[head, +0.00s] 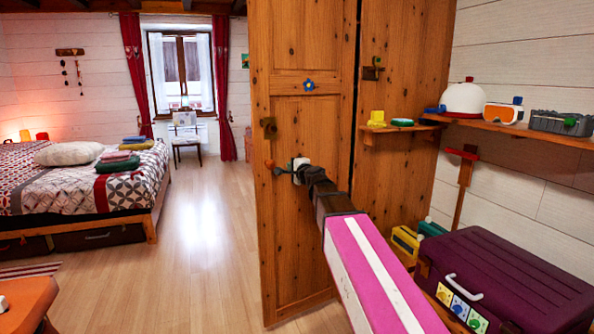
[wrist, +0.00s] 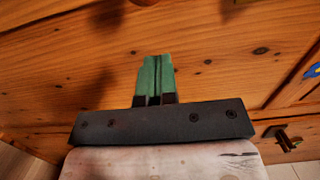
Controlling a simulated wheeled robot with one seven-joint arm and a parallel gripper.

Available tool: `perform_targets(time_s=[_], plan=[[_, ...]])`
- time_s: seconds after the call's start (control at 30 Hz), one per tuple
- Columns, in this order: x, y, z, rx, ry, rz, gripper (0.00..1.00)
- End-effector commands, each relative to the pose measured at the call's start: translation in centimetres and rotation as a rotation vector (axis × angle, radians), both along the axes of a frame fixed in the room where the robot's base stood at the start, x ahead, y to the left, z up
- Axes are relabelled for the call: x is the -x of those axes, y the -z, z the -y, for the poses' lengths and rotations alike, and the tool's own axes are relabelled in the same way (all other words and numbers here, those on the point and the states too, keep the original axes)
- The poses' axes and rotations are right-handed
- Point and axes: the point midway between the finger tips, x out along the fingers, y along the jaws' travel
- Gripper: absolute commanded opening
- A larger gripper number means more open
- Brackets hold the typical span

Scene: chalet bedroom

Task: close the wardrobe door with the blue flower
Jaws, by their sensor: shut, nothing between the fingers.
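The wooden wardrobe door (head: 305,130) bears a small blue flower (head: 308,85) on its upper part and stands upright across the middle of the head view. The flower also shows at the right edge of the wrist view (wrist: 314,71). My gripper (head: 281,171) is in front of the door, below the flower. In the wrist view its green fingers (wrist: 156,78) are together and empty, against a background of door wood (wrist: 225,60). I cannot tell whether the fingertips touch the door.
Another wooden panel (head: 400,60) stands right of the door, with a latch. A shelf (head: 530,129) with several objects runs along the right wall. A purple chest (head: 510,270) stands below it. The bed (head: 80,190) is at left. Bare floor (head: 190,240) lies between bed and door.

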Motion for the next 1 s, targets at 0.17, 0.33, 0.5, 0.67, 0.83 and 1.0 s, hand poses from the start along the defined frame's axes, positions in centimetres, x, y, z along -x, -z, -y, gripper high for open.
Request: perform_targets(time_s=[0.17, 0.33, 0.5, 0.67, 0.83, 1.0], plan=[[-3.5, 0.0, -1.7, 0.0, -0.002, -0.001, 0.0], [-5.8, 0.0, -2.7, 0.001, -0.001, 0.0, 0.0], [-6.5, 0.0, -3.2, 0.001, -0.001, 0.0, 0.0], [-6.5, 0.0, -3.2, 0.001, -0.001, 0.0, 0.0], [-6.5, 0.0, -3.2, 0.001, 0.0, 0.0, 0.0], [-7.1, 0.0, -3.6, 0.002, 0.011, 0.0, 0.0]])
